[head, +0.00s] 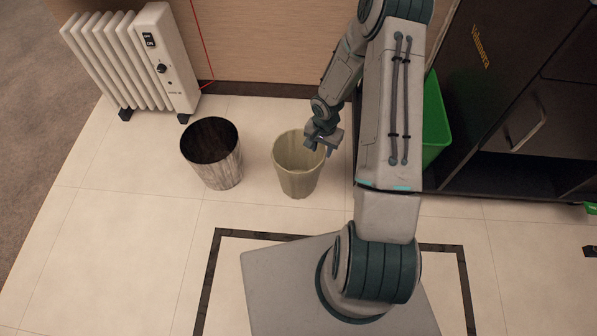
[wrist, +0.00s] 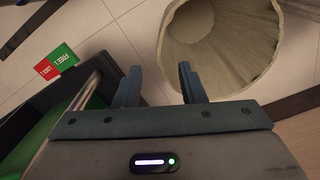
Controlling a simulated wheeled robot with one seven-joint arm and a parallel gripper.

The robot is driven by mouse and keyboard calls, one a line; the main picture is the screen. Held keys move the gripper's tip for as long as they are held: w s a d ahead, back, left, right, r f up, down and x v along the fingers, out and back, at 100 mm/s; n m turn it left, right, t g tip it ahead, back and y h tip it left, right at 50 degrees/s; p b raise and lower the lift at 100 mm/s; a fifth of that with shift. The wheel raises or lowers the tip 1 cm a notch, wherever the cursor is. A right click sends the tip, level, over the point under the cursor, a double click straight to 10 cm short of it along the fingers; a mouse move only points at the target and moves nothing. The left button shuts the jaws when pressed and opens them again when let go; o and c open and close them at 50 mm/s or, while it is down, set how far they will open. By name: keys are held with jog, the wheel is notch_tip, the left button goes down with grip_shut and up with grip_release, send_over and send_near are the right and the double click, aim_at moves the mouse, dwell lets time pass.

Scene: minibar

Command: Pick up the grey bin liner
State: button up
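A grey-beige, open-topped, bin-shaped thing (head: 298,183) stands upright on the tiled floor in the head view; I take it as the grey bin liner. Its ribbed inside and rim fill the top right of the wrist view (wrist: 270,50), and it looks empty. My gripper (head: 325,143) is at its right rim in the head view. In the wrist view my gripper (wrist: 158,85) has its two fingers apart with nothing between them. The right finger is near the rim; I cannot tell whether it touches.
A marbled bin (head: 222,170) with a dark inside stands to the left. A white radiator (head: 165,65) is behind it against the wall. A green bin (head: 436,120) and a dark cabinet (head: 500,90) are at right. Floor at the front left is clear.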

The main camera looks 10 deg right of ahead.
aim_at(321, 163)
notch_tip(321, 163, down, 6)
jog(key=shift+r+b, duration=0.2)
jog(key=shift+b, duration=0.6)
jog(key=shift+w+d+f+b, duration=0.15)
jog(key=shift+f+b, duration=0.25)
jog(key=shift+f, duration=0.5)
jog(key=shift+w+d+f+b, duration=0.1)
jog(key=shift+w+f+b, duration=0.25)
jog(key=shift+f, duration=0.55)
jog(key=shift+w+d+f+b, duration=0.1)
jog(key=shift+f+b, duration=0.4)
jog(key=shift+f, duration=0.4)
grip_shut()
jog(key=shift+s, duration=0.1)
